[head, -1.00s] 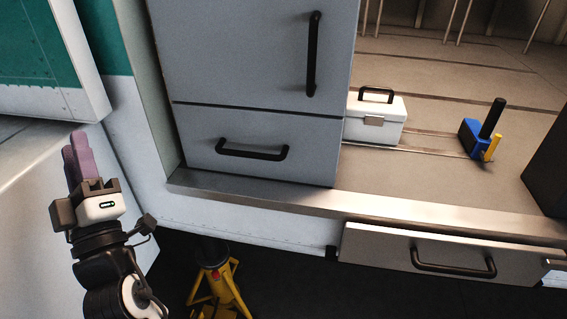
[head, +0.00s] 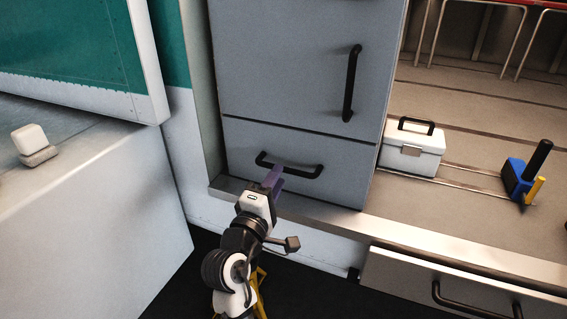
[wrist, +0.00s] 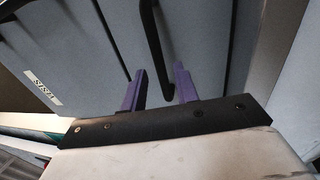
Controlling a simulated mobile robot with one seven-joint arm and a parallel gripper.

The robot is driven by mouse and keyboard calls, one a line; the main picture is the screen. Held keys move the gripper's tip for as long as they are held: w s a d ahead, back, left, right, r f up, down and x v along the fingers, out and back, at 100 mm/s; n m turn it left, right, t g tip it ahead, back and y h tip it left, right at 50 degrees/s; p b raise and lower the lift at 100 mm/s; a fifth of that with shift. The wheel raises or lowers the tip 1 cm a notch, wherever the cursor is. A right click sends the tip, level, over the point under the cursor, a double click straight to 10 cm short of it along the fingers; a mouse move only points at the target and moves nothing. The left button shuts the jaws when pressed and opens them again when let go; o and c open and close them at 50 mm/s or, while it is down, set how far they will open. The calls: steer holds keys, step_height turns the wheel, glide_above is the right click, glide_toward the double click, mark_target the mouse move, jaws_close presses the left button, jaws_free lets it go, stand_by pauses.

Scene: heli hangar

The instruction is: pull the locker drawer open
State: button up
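The grey locker (head: 300,65) has a lower drawer (head: 345,175) with a black bar handle (head: 303,174); the drawer looks closed. My gripper (head: 274,177) is in front of the drawer at the left part of this handle, its purple fingers pointing at it. In the wrist view my gripper (wrist: 160,84) has its two fingers apart, and the handle (wrist: 150,35) runs down into the gap between them. I cannot tell whether the fingers touch the bar.
An upright black handle (head: 352,85) is on the locker door above. Another drawer (head: 400,275) is below the ledge. A white block (head: 30,140) lies at left.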

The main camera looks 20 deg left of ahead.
steer(key=shift+w+r+p, duration=0.2)
steer(key=shift+w+p, duration=0.05)
steer(key=shift+w, duration=0.8)
steer(key=shift+w+r+p, duration=0.15)
steer(key=shift+w+p, duration=0.05)
steer(key=shift+w, duration=0.85)
steer(key=shift+c, duration=0.2)
jaws_close()
